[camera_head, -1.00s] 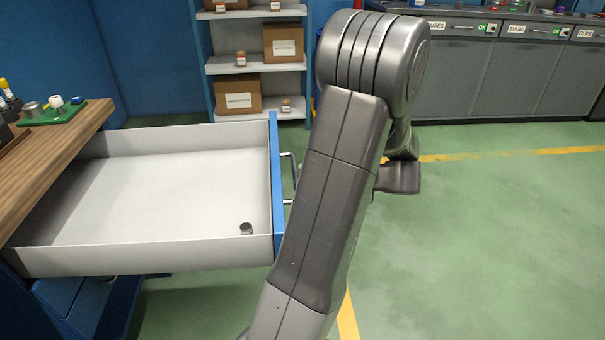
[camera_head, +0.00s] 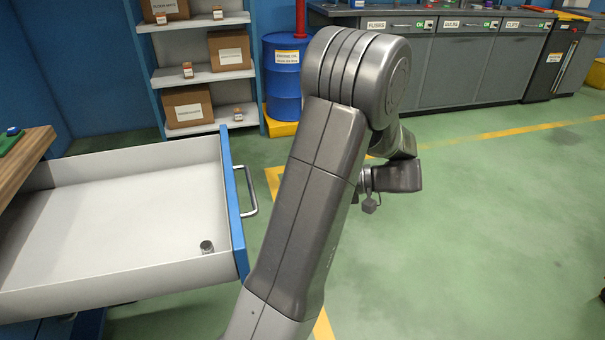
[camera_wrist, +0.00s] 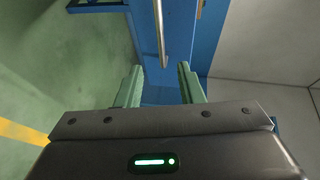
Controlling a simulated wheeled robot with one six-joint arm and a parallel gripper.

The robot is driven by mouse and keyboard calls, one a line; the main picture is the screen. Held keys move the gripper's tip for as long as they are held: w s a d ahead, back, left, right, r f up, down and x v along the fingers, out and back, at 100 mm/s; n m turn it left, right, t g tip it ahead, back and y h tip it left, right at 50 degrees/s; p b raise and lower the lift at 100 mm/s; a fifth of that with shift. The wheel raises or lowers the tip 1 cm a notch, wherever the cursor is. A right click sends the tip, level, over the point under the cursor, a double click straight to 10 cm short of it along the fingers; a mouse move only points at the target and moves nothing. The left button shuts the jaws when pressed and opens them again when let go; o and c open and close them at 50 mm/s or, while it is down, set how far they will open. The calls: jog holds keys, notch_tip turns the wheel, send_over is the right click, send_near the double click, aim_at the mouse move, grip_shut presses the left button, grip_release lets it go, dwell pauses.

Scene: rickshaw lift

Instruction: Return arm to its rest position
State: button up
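My arm (camera_head: 310,190) stands raised in the middle of the head view, bent at the top with its wrist (camera_head: 392,177) hanging behind. My gripper (camera_wrist: 160,84) shows in the wrist view with its two green fingers apart and nothing between the tips. The metal drawer handle (camera_wrist: 160,30) lies beyond the fingertips, and I see no contact. In the head view the handle (camera_head: 250,190) is left of my arm, with floor showing between them. The white drawer (camera_head: 110,215) with a blue front (camera_head: 233,205) stands pulled open.
A small dark cylinder (camera_head: 206,247) stands in the drawer. A wooden worktop (camera_head: 25,160) is at the left. A shelf with boxes (camera_head: 188,105), a blue barrel (camera_head: 284,75) and grey cabinets (camera_head: 450,70) stand at the back.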

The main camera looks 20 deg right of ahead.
jog(key=b+x, duration=0.2)
jog(key=x, duration=1.2)
jog(key=shift+b, duration=0.3)
jog(key=shift+a+r, duration=0.1)
